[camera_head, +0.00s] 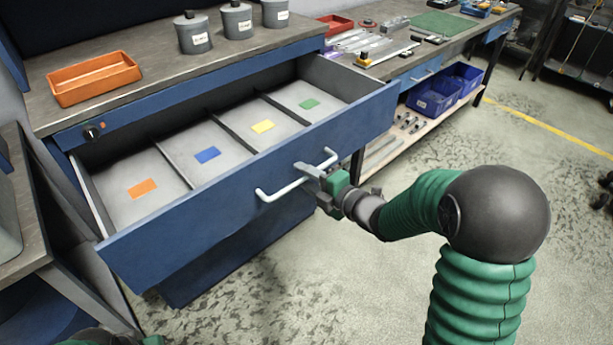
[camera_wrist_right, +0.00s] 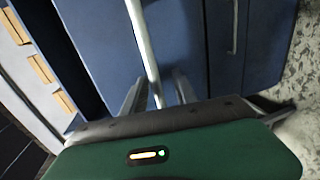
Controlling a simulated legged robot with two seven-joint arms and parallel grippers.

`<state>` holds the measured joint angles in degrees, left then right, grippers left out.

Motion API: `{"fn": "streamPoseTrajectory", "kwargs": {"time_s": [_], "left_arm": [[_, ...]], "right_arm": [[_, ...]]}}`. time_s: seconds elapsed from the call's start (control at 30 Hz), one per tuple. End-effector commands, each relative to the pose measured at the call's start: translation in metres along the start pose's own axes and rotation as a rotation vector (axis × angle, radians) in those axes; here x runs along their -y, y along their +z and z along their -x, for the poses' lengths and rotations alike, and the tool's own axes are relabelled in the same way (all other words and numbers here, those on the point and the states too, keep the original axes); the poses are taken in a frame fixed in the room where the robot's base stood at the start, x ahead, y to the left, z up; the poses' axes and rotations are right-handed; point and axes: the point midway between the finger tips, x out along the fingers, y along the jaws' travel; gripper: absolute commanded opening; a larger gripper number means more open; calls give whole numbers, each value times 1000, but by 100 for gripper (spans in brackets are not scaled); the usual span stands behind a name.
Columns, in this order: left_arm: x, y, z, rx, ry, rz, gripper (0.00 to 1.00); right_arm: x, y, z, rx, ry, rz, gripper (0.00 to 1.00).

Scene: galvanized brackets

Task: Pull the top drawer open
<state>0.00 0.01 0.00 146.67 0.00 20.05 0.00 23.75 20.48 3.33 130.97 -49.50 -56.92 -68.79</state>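The top drawer (camera_head: 250,185) of the blue cabinet is pulled well out. Its inside shows several compartments with orange, blue, yellow and green patches on the floor. The white bar handle (camera_head: 285,188) runs across its front. My right gripper (camera_head: 318,172) is at the right part of the handle. In the right wrist view, the handle (camera_wrist_right: 146,50) runs down between the two fingers of the gripper (camera_wrist_right: 157,92); a gap seems to show beside it, and I cannot tell whether they grip it. My left gripper is not clearly seen; only a bit of green and black shows at the bottom left edge.
An orange tray (camera_head: 94,78) and several grey lidded canisters (camera_head: 237,20) stand on the cabinet top. A workbench with tools and blue bins (camera_head: 433,96) stands to the right. A grey bench (camera_head: 28,200) is close at the left. The floor (camera_head: 560,170) at the right is open.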

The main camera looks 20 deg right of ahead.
Motion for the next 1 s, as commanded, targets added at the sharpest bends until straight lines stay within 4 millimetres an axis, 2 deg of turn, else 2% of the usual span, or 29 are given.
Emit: {"fn": "streamPoseTrajectory", "kwargs": {"time_s": [0.27, 0.37, 0.67, 0.7, 0.8, 0.9, 1.0], "left_arm": [[0, 0, 2, 0, 0, 0, 36], [0, -1, 6, 0, 0, 0, 36], [0, -5, 20, 0, 0, 0, 36], [0, 0, -2, -2, 0, 0, 36], [0, 8, -30, 1, 0, 0, 36], [0, 11, -46, 1, 0, 0, 36], [0, 10, -43, 1, 0, 0, 36]], "right_arm": [[-3, 3, 8, 5, 4, 2, 34], [-4, 3, 26, 8, 4, 1, 34], [-4, 2, 114, 8, 2, -1, 34], [8, 2, 116, 5, 9, 7, 34], [10, 1, 126, 0, 10, 10, 34], [9, 1, 138, 5, 5, 8, 34], [2, 1, 156, 5, 3, 4, 34]]}}
